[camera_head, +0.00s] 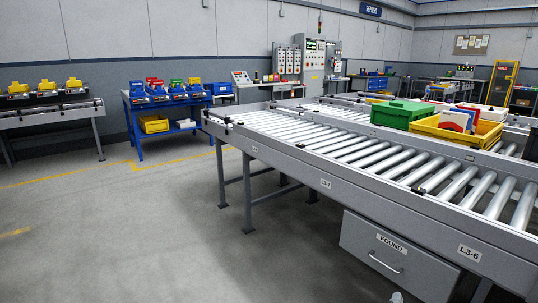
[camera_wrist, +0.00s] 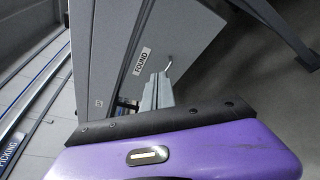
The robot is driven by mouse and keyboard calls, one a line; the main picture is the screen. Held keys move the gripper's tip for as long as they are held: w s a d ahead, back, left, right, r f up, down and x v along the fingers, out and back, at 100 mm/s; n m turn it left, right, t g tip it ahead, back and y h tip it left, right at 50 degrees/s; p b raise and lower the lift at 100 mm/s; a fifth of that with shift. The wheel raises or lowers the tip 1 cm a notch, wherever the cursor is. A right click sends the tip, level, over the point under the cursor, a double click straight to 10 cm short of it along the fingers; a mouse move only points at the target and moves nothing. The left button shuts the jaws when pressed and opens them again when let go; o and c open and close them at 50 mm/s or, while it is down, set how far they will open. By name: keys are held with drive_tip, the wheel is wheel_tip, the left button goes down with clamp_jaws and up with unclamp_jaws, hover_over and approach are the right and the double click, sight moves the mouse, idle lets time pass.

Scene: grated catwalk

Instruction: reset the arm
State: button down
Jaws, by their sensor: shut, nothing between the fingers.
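My gripper (camera_wrist: 157,78) shows in the wrist view as a pair of grey fingers, shut and empty. In that view the fingertips appear close to the handle and label of the grey drawer marked FOUND (camera_wrist: 115,45). I cannot tell whether they touch it. In the head view the same drawer (camera_head: 375,262) hangs under the roller conveyor, its handle facing the aisle. My gripper cannot be made out clearly in the head view; only a small pale shape shows at the bottom edge.
The roller conveyor (camera_head: 325,183) runs across the right side, with a green box (camera_head: 401,113) and a yellow tote (camera_head: 456,135) on it. A blue workbench (camera_head: 134,117) and a grey bench (camera_head: 52,112) stand along the wall. The floor (camera_head: 130,230) at left is clear.

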drive_tip(key=s+a+f+m+t+y, duration=0.2)
drive_tip(key=s+a+m+y, duration=0.6)
drive_tip(key=s+a, duration=0.75)
drive_tip(key=s+r+m, duration=0.4)
drive_tip(key=s, duration=0.7)
drive_tip(key=s+r+m+y, duration=0.1)
drive_tip(key=s+r+m, duration=0.25)
drive_tip(key=s, duration=0.85)
drive_tip(key=s+r+m, duration=0.3)
drive_tip(key=s+r, duration=0.2)
drive_tip(key=s, duration=0.6)
wheel_tip(320, 180, up, 20)
drive_tip(key=p, duration=2)
drive_tip(key=shift+a+r, duration=0.2)
drive_tip(key=shift+a, duration=0.1)
drive_tip(key=shift+s, duration=0.1)
